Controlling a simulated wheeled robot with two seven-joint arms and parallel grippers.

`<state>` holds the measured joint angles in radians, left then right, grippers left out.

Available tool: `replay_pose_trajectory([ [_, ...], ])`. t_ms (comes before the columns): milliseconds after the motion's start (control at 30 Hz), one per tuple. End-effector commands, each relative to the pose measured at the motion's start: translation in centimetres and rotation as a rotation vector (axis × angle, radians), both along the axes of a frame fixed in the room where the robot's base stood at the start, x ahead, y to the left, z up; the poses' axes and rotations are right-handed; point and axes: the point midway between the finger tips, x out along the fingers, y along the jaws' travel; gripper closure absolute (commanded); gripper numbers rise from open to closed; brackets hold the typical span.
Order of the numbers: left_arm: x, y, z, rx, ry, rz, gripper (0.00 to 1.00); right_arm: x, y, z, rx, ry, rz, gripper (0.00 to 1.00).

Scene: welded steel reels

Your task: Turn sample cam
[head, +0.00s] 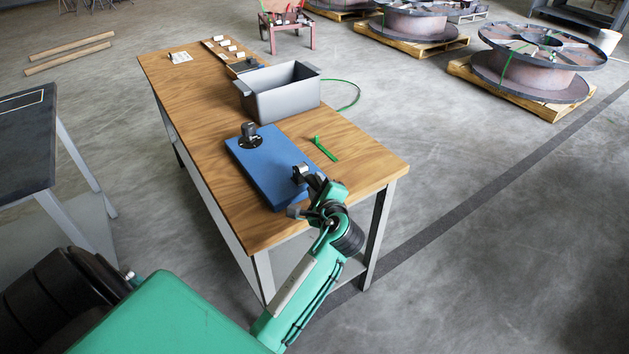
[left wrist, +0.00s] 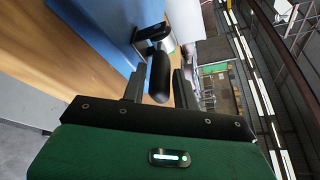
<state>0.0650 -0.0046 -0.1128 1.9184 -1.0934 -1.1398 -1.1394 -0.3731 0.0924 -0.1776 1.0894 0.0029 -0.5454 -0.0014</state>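A blue board (head: 263,155) lies on the wooden workbench (head: 213,165). It carries a dark upright fixture (head: 250,136) on a round base at its back left and a small dark metal part (head: 300,173) at its right edge. My left gripper (head: 308,185) is at that right edge, partly hiding the small part. In the left wrist view, a black rounded handle (left wrist: 159,76) stands between the two fingers of my left gripper (left wrist: 160,82), close to both. Whether they press on it is unclear. The blue board (left wrist: 108,32) shows behind. My right gripper is not in view.
A grey open bin (head: 283,97) stands behind the board. A green tool (head: 325,149) lies right of it. Small items lie at the bench's far end. A dark table (head: 25,140) stands left. Steel reels (head: 535,62) sit on pallets at the back right.

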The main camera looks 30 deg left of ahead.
Motion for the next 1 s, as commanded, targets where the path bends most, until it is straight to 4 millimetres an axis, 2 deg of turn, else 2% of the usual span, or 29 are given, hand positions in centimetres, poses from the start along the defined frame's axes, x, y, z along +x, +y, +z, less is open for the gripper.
replay_pose_trajectory([
  [200, 1.3, 1.5, -0.4, -0.001, -0.001, 0.0, 0.7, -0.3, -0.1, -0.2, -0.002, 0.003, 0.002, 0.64],
  [500, 1.4, 1.6, -0.5, -0.001, -0.001, -0.001, 0.7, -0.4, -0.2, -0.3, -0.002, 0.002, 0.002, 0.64],
  [533, 1.4, 1.6, -0.5, -0.001, -0.001, -0.001, 0.72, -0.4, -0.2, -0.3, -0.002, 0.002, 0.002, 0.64],
  [667, 1.4, 1.6, -0.5, -0.001, -0.001, -0.001, 0.98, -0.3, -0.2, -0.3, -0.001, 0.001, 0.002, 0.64],
  [700, 1.4, 1.6, -0.5, -0.001, -0.001, -0.001, 1.0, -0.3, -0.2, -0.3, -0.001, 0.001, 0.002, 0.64],
  [1000, 1.5, 1.6, -0.4, -0.007, 0.002, 0.0, 1.0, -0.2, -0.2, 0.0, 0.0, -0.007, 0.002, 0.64],
])
